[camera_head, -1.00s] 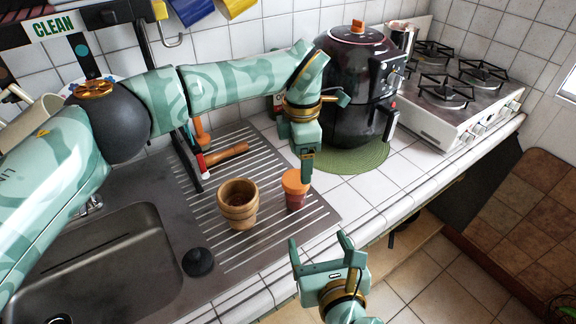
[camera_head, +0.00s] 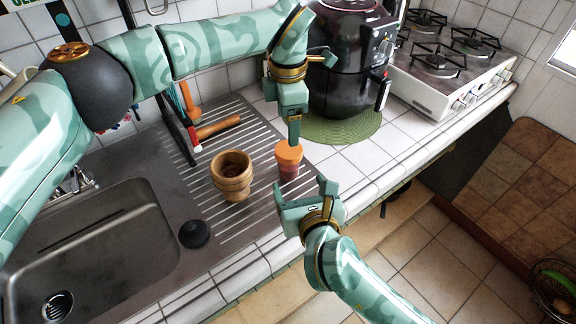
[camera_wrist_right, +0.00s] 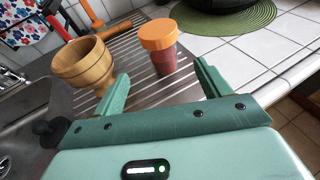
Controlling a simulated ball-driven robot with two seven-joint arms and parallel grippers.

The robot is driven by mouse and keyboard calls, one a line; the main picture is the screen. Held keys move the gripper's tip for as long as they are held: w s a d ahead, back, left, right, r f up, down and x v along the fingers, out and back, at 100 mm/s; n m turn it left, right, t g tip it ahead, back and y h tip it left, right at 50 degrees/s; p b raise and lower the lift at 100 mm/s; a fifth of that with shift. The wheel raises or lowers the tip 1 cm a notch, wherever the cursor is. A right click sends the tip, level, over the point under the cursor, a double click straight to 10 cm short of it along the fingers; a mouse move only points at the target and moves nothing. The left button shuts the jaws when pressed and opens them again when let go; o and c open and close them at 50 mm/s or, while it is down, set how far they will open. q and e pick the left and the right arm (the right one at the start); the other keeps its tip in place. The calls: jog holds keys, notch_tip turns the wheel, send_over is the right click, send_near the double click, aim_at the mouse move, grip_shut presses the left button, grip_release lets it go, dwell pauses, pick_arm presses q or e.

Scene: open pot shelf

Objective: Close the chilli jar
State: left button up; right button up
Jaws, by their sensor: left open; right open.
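The chilli jar (camera_head: 289,174), with reddish contents, stands upright on the ribbed drainboard. Its orange lid (camera_head: 288,151) sits on top; I cannot tell whether it is fully tight. In the right wrist view the jar (camera_wrist_right: 164,63) and lid (camera_wrist_right: 158,33) stand ahead, beyond my fingers. My left gripper (camera_head: 294,138) points down at the lid, its tip overlapping the lid's back edge in the picture; contact is unclear. My right gripper (camera_head: 300,190) is open and empty in front of the jar, at the counter edge. Its fingers (camera_wrist_right: 162,86) show apart, short of the jar.
A wooden mortar (camera_head: 232,175) stands close to the left of the jar. A black round stopper (camera_head: 194,233) lies near the sink (camera_head: 90,240). A black air fryer (camera_head: 348,70) on a green mat (camera_head: 340,126) stands behind right. A stove (camera_head: 450,65) is further right.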

aim_at(291, 167)
pick_arm(q)
jog(key=shift+w, duration=0.15)
pick_arm(e)
jog(key=x, duration=0.9)
jog(key=shift+w, duration=0.1)
pick_arm(q)
jog(key=shift+w+d+f, duration=0.1)
jog(key=shift+d, duration=0.05)
pick_arm(e)
jog(key=shift+w+f, duration=0.25)
jog(key=shift+w, duration=0.3)
jog(key=shift+a, duration=0.1)
